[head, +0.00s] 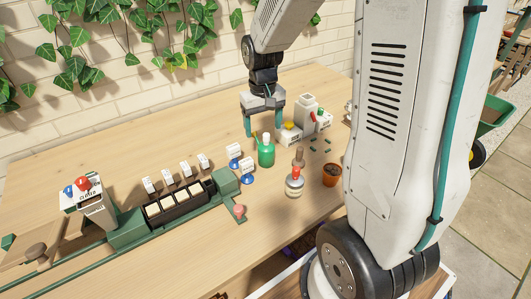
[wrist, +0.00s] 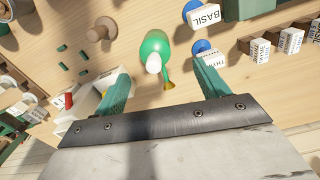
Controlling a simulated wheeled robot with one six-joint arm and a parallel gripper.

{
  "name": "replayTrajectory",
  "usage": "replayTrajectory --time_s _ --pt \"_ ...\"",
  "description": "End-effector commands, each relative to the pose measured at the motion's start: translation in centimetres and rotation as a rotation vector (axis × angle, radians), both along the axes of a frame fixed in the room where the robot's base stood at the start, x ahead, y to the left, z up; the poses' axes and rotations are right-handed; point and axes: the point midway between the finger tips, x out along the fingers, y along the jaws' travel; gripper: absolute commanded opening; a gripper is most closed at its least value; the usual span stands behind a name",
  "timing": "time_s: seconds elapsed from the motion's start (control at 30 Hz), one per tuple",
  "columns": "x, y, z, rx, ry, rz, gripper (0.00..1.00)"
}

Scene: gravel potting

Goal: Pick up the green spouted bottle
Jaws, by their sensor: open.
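The green spouted bottle (head: 266,153) stands upright on the wooden table, with a white top and a thin yellowish spout on its left side. In the wrist view the green bottle (wrist: 155,44) shows from above, its white top toward my gripper. My gripper (head: 264,127) is open and empty, its two teal fingers pointing down above and just behind the bottle in the head view. In the wrist view my gripper (wrist: 160,68) has a finger on each side of the bottle's top, apart from it.
Blue-based label stands (head: 246,176) are close to the bottle's left. A red-topped jar (head: 294,182), a brown stamp-like piece (head: 299,157) and a terracotta pot (head: 331,175) stand to its right. A white box (head: 290,135) is behind. A green rack (head: 180,202) lies left.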

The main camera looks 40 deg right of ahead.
Motion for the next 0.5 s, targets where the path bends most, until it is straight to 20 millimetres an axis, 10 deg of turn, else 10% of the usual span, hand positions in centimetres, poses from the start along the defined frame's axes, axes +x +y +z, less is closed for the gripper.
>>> replayTrajectory --time_s 0.5 --pt "-0.2 -0.9 -6.5 0.001 0.005 0.0 0.73"
